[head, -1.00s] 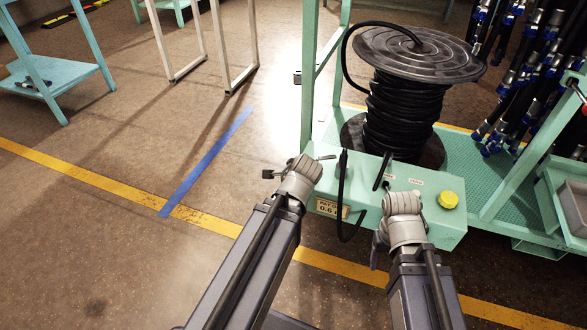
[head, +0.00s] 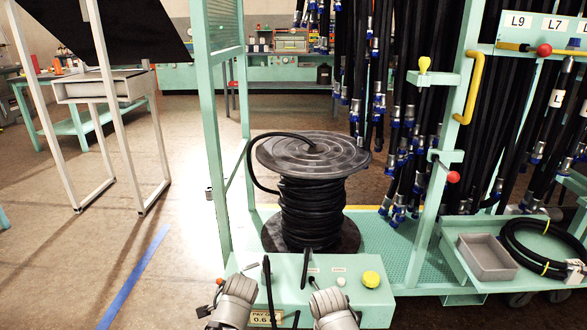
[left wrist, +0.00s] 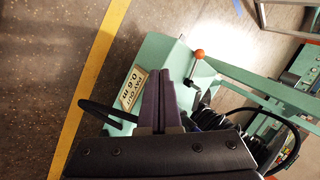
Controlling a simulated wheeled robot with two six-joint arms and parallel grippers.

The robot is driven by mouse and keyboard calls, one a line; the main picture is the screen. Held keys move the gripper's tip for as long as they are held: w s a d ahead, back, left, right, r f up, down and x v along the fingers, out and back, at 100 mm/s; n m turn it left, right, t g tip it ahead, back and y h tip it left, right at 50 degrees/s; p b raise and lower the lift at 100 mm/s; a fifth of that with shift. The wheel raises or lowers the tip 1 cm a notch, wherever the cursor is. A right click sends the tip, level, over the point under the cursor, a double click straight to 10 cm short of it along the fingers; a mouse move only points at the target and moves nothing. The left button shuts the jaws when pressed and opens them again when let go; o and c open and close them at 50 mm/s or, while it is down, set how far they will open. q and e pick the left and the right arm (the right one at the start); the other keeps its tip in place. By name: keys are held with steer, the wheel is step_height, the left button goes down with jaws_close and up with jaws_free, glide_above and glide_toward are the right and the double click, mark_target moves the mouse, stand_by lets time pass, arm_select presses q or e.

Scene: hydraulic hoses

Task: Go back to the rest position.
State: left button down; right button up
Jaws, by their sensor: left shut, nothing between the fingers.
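In the left wrist view my left gripper (left wrist: 160,74) is shut, its dark fingers together with nothing between them. It points over the green control box (left wrist: 158,50) with its "PAY OUT 0.6 m" label (left wrist: 133,88) and an orange-knobbed lever (left wrist: 199,54). In the head view the grey end of my left arm shows at the bottom, in front of the control box (head: 290,272); its fingers are hidden there. The grey end of my right arm is beside it, to the right, and its fingers cannot be made out.
A reel of black hose (head: 308,210) stands on the green cart behind the box. A yellow button (head: 371,279) is on the box. Hanging hoses (head: 405,130), a grey bin (head: 487,257) and a coiled hose (head: 545,250) are at right. Open floor lies left.

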arm_select(q)
steer(key=s+d+f+n+g+h, duration=0.1)
steer(key=s+d+f+n+g, duration=0.15)
steer(key=s+d, duration=0.45)
steer(key=s+d+f+n+g+h, duration=0.1)
steer(key=s+d+n+g, duration=0.2)
steer(key=s+d, duration=0.4)
step_height(320, 180, up, 37)
steer(key=w+d+p, duration=0.1)
steer(key=p, duration=3.6)
steer(key=shift+d+h, duration=0.2)
steer(key=shift+h, duration=0.1)
steer(key=shift+f, duration=0.15)
